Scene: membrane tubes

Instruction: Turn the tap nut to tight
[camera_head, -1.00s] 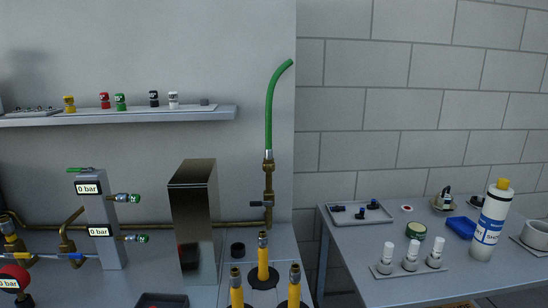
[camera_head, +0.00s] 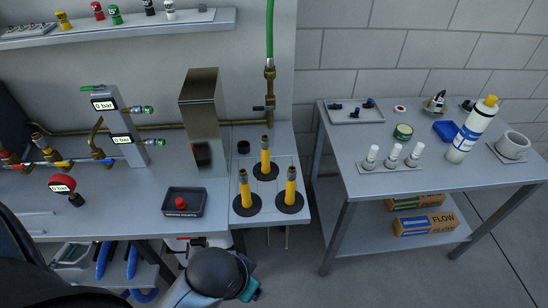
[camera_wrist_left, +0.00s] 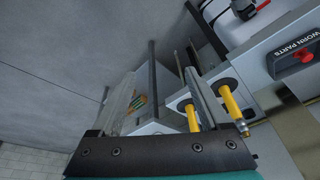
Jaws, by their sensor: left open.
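The brass tap (camera_head: 269,90) stands upright on the back wall pipe, with a green hose (camera_head: 270,35) rising from its top. It has brass nut-like fittings and a dark side lever; I cannot tell how tight any nut is. My left arm comes in at the bottom of the head view, low in front of the bench, well away from the tap. In the left wrist view my left gripper (camera_wrist_left: 160,88) is open, with nothing between its fingers. The tap is not seen there. My right gripper is not in view.
Several yellow tubes (camera_head: 265,158) stand on black bases on the bench below the tap. A steel box (camera_head: 202,115) stands left of the tap. A dark tray (camera_head: 185,201) labelled worn parts lies at the front edge. A second table (camera_head: 375,183) stands to the right.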

